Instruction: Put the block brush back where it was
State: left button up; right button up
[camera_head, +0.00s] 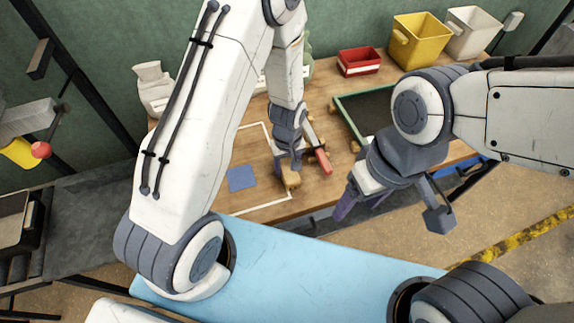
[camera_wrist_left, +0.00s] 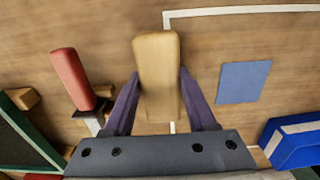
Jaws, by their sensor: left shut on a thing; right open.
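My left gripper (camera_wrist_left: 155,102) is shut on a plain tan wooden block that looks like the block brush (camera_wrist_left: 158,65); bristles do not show. In the head view the block brush (camera_head: 290,178) is at the front of the wooden table, below my left gripper (camera_head: 288,165). I cannot tell whether it touches the table. A flat blue square (camera_head: 241,178) lies to its left in the head view, and to its right in the left wrist view (camera_wrist_left: 243,82). My right gripper (camera_head: 394,210) is open and empty, in front of the table's right part.
A red-handled tool (camera_head: 323,161) lies close to the right of the brush. A green-rimmed tray (camera_head: 346,116) is beyond it, with small wooden blocks nearby. Red (camera_head: 359,62), yellow (camera_head: 420,42) and white bins stand at the back. A white line (camera_head: 262,207) borders the blue square's area.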

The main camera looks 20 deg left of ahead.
pick_arm(q)
jog(key=shift+f, duration=0.2)
jog(key=shift+f, duration=0.2)
jog(key=o, duration=1.2)
jog(key=shift+r, duration=0.1)
